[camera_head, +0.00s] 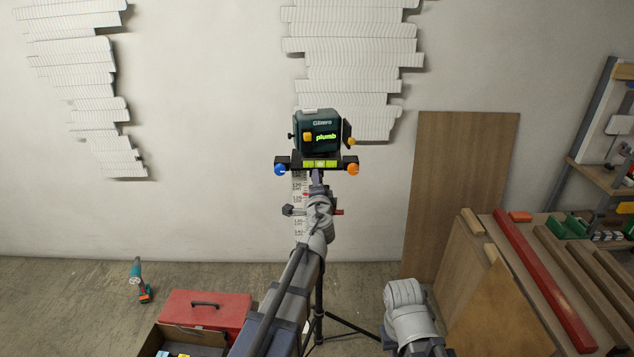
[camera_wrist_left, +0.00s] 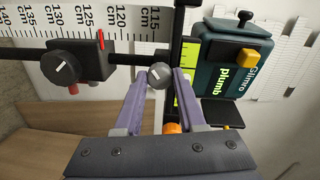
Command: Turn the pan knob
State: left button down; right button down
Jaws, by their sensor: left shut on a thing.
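A dark green laser level marked "plumb" (camera_head: 318,133) sits on a black crossbar (camera_head: 300,162) on top of a tripod. The bar has a blue end knob (camera_head: 280,169) and an orange end knob (camera_head: 353,169). My left gripper (camera_wrist_left: 158,78) is shut on a small round grey knob with a white line, the pan knob (camera_wrist_left: 159,73), just below the level. The knob's line is tilted. In the head view my left gripper (camera_head: 317,178) hides this knob. My right arm shows at the lower right, but its fingers are out of sight.
A dark carriage with another line-marked knob (camera_wrist_left: 66,68) sits on the scale (camera_wrist_left: 95,22). A tripod leg (camera_head: 352,326) spreads on the floor. A red toolbox (camera_head: 205,312) and a drill (camera_head: 138,282) lie at left. A workbench with boards (camera_head: 545,285) stands at right.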

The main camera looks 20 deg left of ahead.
pick_arm(q)
jog(key=shift+n, duration=0.7)
jog(key=shift+n, duration=0.3)
jog(key=c, duration=0.5)
grip_release()
jog(key=shift+s, duration=0.1)
jog(key=v, duration=0.7)
jog(key=shift+s, duration=0.35)
